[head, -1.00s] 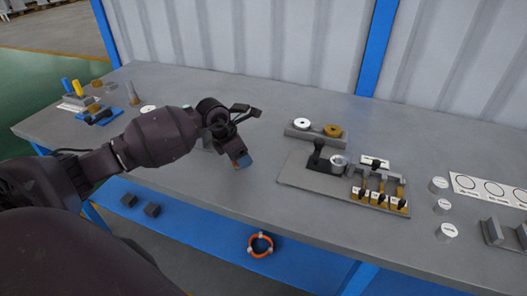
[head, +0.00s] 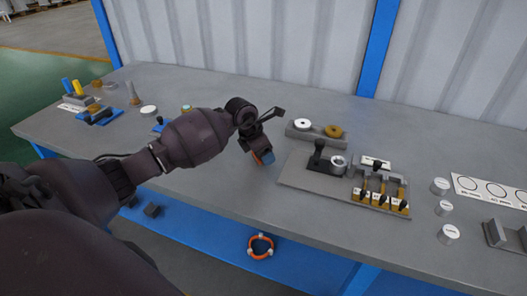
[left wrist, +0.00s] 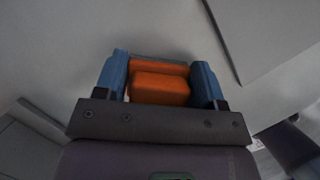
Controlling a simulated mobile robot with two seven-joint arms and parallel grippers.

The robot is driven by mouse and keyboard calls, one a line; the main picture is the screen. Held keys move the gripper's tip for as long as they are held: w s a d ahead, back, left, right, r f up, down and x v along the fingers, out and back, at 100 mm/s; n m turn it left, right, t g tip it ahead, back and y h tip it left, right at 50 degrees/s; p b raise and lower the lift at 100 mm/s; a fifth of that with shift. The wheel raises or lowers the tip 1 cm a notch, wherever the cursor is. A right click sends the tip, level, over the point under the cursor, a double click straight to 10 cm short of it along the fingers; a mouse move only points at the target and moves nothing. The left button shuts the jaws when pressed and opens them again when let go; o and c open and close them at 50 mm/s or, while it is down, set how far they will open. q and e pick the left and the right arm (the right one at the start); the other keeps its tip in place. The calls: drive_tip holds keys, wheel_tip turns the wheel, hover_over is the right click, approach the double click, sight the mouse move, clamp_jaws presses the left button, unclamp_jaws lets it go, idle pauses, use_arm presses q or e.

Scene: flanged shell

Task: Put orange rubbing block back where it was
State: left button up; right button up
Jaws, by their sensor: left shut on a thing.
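My left gripper (head: 262,158) is over the grey table, just left of the grey base plate with the black lever. In the left wrist view its blue fingers (left wrist: 160,80) are shut on the orange rubbing block (left wrist: 160,88), which sits between them. In the head view only a small bit of the orange block (head: 267,158) shows by the fingertips; the rest is hidden by the gripper. I cannot tell whether the block touches the table. My right gripper is not in view.
White round pieces (head: 440,186) stand at the right. The table front (head: 225,180) is clear.

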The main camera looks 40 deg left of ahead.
use_arm(q)
drive_tip(key=o, duration=0.4)
drive_tip(key=shift+f, duration=0.15)
drive_tip(key=o, duration=0.5)
drive_tip(key=shift+s+a+r, duration=0.1)
drive_tip(key=shift+r, duration=0.45)
drive_tip(key=s+a, duration=0.2)
drive_tip(key=s, duration=0.1)
drive_tip(key=s+a, duration=0.2)
drive_tip(key=s, duration=0.2)
drive_tip(key=s+a, duration=0.2)
drive_tip(key=s, duration=0.1)
drive_tip(key=shift+s+a+r+p, duration=0.15)
drive_tip(key=shift+r+p, duration=0.05)
drive_tip(key=shift+p, duration=0.15)
